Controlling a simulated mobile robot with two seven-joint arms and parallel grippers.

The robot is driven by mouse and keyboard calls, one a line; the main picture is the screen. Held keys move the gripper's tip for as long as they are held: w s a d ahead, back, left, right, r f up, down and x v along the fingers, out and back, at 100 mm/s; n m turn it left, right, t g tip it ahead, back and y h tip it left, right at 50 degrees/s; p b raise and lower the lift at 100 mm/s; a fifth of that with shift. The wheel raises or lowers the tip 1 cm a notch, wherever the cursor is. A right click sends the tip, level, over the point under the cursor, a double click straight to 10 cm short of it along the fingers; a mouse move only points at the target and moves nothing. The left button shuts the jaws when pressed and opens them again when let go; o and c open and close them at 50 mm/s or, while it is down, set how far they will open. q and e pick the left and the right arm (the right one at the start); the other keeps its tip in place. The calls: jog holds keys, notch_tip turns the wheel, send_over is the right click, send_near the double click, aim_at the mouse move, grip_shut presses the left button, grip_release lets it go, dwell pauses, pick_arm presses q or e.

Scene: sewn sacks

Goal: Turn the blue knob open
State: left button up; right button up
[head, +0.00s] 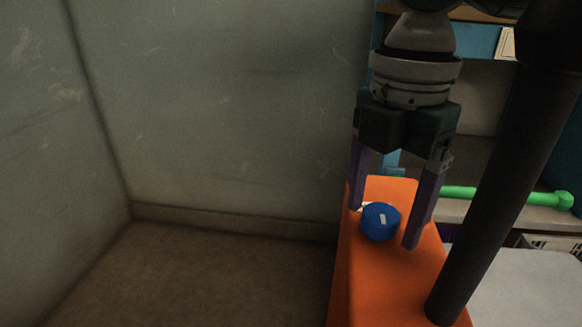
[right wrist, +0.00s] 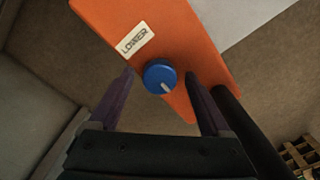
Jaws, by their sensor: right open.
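The blue knob (head: 380,222) sits on top of an orange housing (head: 380,285) and carries a small pale mark. It also shows in the right wrist view (right wrist: 159,76), beside a white label (right wrist: 134,39) reading "LOWER". My right gripper (head: 384,228) points down over the housing. Its two purple fingers are apart, one on each side of the knob in the head view. In the right wrist view the fingertips (right wrist: 160,74) flank the knob with gaps on both sides, and nothing is held. My left gripper is not in view.
A grey wall (head: 220,110) stands on the left, above bare brown floor (head: 200,275). A green bar (head: 500,195) lies behind the housing on the right, near a pale surface (head: 525,290). A blue shelf frame (head: 480,42) stands behind. A slatted wooden item (right wrist: 300,155) is at lower right.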

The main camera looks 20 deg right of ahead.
grip_shut()
dwell(0.7)
